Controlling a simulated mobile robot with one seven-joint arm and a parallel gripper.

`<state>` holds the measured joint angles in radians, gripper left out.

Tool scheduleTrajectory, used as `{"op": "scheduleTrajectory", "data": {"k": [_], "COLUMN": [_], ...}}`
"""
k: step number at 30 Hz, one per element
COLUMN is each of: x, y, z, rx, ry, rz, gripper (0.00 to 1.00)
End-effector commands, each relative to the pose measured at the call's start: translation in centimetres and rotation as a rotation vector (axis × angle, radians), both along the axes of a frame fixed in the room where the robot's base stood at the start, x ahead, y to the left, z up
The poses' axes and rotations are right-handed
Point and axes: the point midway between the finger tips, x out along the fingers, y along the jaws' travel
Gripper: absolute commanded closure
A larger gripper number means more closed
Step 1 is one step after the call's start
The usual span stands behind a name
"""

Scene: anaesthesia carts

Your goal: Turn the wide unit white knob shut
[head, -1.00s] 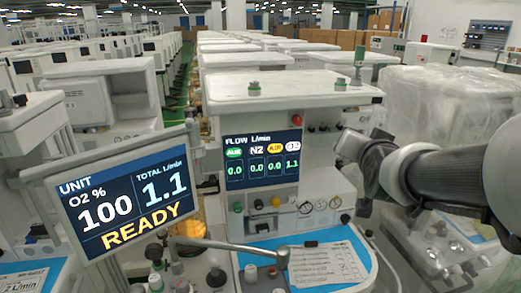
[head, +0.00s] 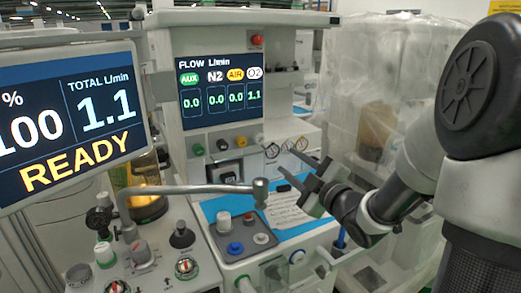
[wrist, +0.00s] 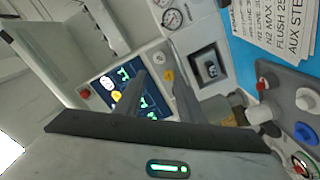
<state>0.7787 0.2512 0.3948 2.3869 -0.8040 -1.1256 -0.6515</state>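The wide unit has a FLOW screen (head: 220,90) with a row of knobs below it: green, black, yellow and, at the right end, a white knob (head: 259,139). The screen reads 1.1 under O2 and 0.0 under the others. My gripper (head: 297,168) is to the right of and lower than the white knob, fingers pointing left at the panel. In the wrist view the fingers (wrist: 158,78) stand apart and nothing is between them. The white knob (wrist: 158,57) appears just beyond the tips, near the yellow knob (wrist: 168,76). They look apart from it.
Gauges (head: 287,146) sit right of the knobs. A blue worktop (head: 290,232) with a paper lies below. A plastic-wrapped stack (head: 365,75) is behind my arm.

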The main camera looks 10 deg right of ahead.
Motion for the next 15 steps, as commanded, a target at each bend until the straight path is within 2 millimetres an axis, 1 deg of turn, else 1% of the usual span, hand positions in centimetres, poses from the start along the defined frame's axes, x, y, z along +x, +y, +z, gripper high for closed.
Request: {"op": "scheduleTrajectory", "data": {"k": [5,15], "x": [2.9,10.1], "y": [1.1,3.4], "z": [0.0,0.0], "rx": [0.002,0.006], "ry": [-0.001,0.001], "rz": [0.002,0.001], "gripper": [0.64,0.64]}}
